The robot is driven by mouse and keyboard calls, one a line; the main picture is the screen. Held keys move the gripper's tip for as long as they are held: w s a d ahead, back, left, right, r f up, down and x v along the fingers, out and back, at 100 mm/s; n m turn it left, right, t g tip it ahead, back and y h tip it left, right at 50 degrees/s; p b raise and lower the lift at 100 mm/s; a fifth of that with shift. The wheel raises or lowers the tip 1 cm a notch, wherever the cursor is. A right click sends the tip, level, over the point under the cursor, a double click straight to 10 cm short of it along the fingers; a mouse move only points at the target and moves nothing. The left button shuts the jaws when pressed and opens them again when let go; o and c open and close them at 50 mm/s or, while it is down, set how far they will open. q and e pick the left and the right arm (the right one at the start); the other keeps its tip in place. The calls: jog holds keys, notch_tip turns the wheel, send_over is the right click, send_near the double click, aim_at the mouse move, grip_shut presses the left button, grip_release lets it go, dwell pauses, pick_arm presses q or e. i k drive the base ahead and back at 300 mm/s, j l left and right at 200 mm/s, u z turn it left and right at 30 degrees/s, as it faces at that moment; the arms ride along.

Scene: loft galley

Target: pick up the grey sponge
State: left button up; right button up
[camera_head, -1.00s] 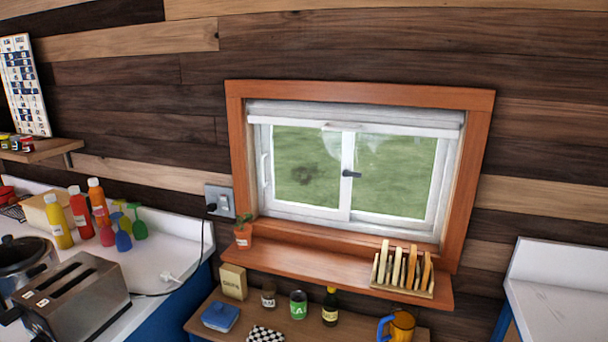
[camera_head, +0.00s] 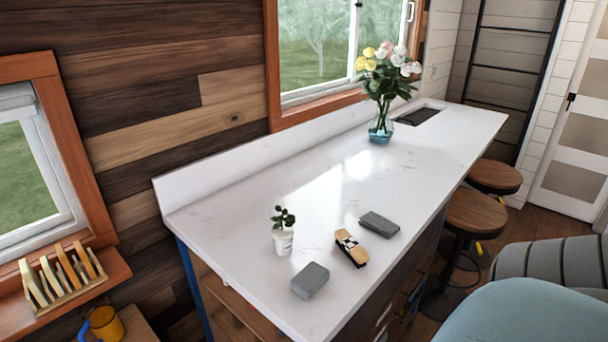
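Two grey blocks lie on the white countertop (camera_head: 250,240). One lighter grey block (camera_head: 310,280) is near the counter's near left corner, by the front edge. A darker, flatter grey block (camera_head: 379,224) lies farther back to the right. I cannot tell for certain which of them is the grey sponge. Neither of my grippers is in view.
A small potted plant (camera_head: 283,235) stands behind the lighter block. A glass vase of flowers (camera_head: 381,95) stands farther back. Stools (camera_head: 476,222) and a blue-green chair (camera_head: 525,310) are at the right. A rack (camera_head: 62,275) sits on the sill at left.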

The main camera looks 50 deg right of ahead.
aim_at(307, 283)
jog(key=j+z, duration=0.1)
jog(key=z, duration=1.3)
